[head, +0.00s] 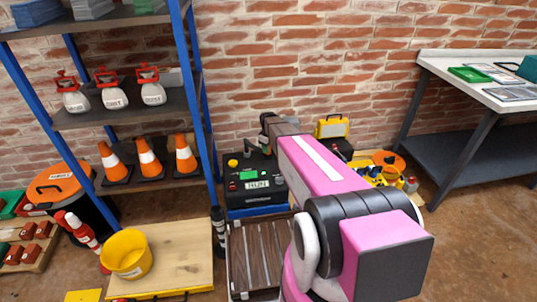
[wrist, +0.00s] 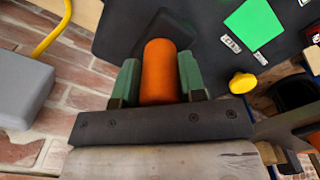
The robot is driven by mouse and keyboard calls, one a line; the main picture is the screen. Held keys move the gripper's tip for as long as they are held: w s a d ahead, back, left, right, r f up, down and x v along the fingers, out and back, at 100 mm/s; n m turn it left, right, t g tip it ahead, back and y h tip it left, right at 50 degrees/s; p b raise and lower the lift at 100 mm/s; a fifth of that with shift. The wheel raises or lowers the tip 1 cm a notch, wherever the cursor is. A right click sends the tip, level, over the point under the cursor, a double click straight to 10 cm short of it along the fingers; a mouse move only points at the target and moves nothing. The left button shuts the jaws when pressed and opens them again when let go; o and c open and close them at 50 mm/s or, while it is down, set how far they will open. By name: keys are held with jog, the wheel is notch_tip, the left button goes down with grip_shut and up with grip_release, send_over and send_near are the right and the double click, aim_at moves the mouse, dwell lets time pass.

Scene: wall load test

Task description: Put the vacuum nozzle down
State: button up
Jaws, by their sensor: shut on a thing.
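In the wrist view my gripper (wrist: 159,88) has its two green fingers closed on the sides of an upright-looking orange cylinder (wrist: 160,62), which I take for the grip of the vacuum nozzle. A dark flared shape shows behind the cylinder, and I cannot tell whether it belongs to the nozzle. In the head view my gripper is at the far end of my pink arm, just above and behind the black unit (head: 252,183) with a green display. The held piece is mostly hidden there. I cannot tell whether it touches anything.
The black unit's yellow knob (wrist: 243,84) lies close right of my gripper in the wrist view. A blue-posted shelf (head: 180,60) with cones and white bottles stands left. A yellow case (head: 332,126) stands by the brick wall. A workbench (head: 440,65) is right, a yellow bucket (head: 127,254) front left.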

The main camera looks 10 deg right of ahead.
jog(key=shift+w+d+f, duration=0.15)
jog(key=shift+f, duration=1.95)
jog(key=shift+f, duration=0.15)
jog(key=o, duration=0.8)
notch_tip(320, 180, up, 12)
jog(key=shift+r, duration=0.1)
jog(key=s+r+m, duration=0.1)
jog(key=s+m, duration=0.2)
jog(key=s, duration=0.6)
jog(key=s+r+m, duration=0.2)
jog(key=s+m, duration=0.1)
jog(key=s, duration=0.6)
jog(key=s+r+m, duration=0.2)
jog(key=s+m, duration=0.1)
jog(key=s, duration=0.7)
jog(key=shift+s+r, duration=0.1)
jog(key=shift+r, duration=0.15)
